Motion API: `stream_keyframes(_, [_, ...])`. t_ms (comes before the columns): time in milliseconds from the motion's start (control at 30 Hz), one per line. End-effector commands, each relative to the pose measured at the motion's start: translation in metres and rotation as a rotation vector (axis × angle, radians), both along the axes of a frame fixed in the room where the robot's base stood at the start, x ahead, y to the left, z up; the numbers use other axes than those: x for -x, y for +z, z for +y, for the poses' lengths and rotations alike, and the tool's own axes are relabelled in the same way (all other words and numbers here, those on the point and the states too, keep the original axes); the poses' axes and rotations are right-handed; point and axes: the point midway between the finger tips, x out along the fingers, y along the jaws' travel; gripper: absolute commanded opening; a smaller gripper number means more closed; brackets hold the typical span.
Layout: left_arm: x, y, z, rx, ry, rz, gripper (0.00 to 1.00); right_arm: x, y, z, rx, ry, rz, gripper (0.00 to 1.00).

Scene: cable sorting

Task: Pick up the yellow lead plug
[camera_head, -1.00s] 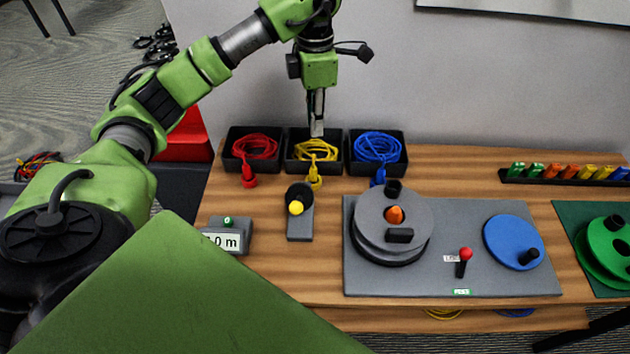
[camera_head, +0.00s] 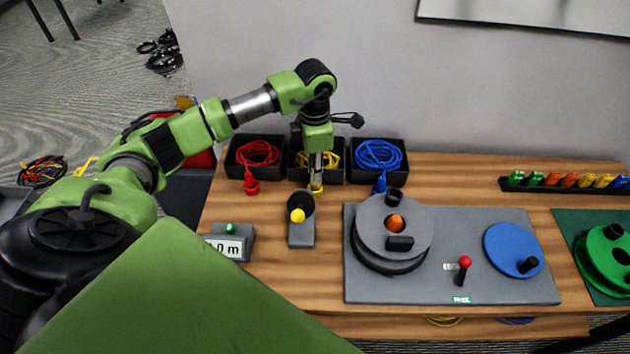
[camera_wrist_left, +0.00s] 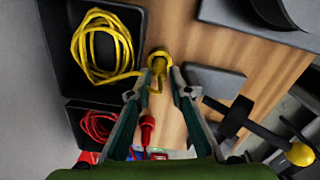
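The yellow lead plug (camera_head: 317,189) stands on the wooden table just in front of the middle black bin, which holds the coiled yellow cable (camera_wrist_left: 100,45). My left gripper (camera_head: 316,184) points down right over the plug and partly covers it in the head view. In the left wrist view the yellow plug (camera_wrist_left: 160,60) shows at the fingertips, and the fingers (camera_wrist_left: 164,76) are apart on either side of it. Whether they touch it is hard to tell. My right gripper is not in view.
A red plug (camera_head: 251,187) and a blue plug (camera_head: 380,185) stand on either side, before bins of red and blue cable. A grey stand with a yellow knob (camera_head: 298,216) is close in front. A grey reel (camera_head: 385,230) sits to the right.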

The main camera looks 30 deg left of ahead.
Motion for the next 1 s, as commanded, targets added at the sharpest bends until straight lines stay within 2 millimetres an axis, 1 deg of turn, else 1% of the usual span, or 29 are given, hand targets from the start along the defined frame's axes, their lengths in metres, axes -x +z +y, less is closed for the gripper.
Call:
stream_keyframes(33, [0.000, -0.006, 0.000, 0.001, 0.000, 0.002, 0.19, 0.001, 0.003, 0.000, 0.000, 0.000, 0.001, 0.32])
stream_keyframes(133, [0.000, -0.015, -0.001, 0.001, -0.001, 0.001, 0.19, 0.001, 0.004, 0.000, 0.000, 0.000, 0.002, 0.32])
stream_keyframes(367, [-0.001, -0.018, 0.000, 0.000, -0.001, -0.001, 0.19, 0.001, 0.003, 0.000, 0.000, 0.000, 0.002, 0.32])
stream_keyframes(400, [-0.001, -0.018, 0.000, 0.000, -0.001, -0.001, 0.16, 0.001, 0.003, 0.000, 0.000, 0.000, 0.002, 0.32])
stream_keyframes(467, [-0.001, -0.018, 0.000, 0.000, -0.001, -0.001, 0.01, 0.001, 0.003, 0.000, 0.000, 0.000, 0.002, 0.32])
stream_keyframes(500, [-0.001, -0.018, 0.000, 0.000, -0.001, -0.001, 0.00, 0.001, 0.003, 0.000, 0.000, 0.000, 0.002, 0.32])
stream_keyframes(867, [-0.001, -0.016, 0.000, 0.000, -0.001, -0.001, 0.00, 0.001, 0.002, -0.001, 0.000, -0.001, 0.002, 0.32])
stream_keyframes(1000, [-0.002, -0.008, 0.000, 0.000, 0.000, -0.006, 0.00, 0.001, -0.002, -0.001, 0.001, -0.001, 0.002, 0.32])
